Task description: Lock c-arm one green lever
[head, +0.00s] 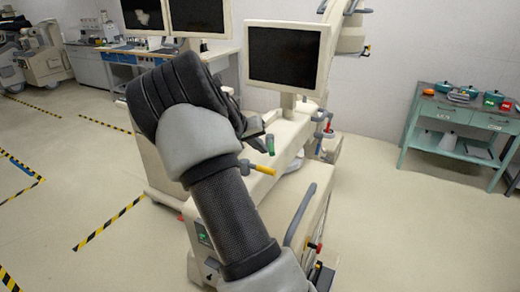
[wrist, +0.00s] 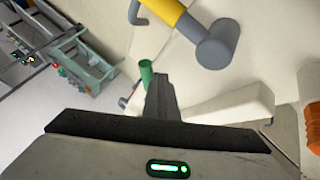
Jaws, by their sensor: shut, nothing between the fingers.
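The green lever (head: 270,144) sticks up from the cream c-arm cart (head: 325,178), just right of my gripper. In the wrist view the green lever's end (wrist: 146,72) shows beside the tips of my closed fingers (wrist: 160,84). My gripper (head: 257,137) is shut and empty, partly hidden behind my own wrist in the head view. I cannot tell whether the fingers touch the lever. The lever's base is mostly hidden.
A yellow lever (head: 262,169) sits in front of the green one; in the wrist view its grey hub (wrist: 217,45) is close. A monitor (head: 286,55) stands behind. A teal table (head: 462,122) is at the right. Floor between is clear.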

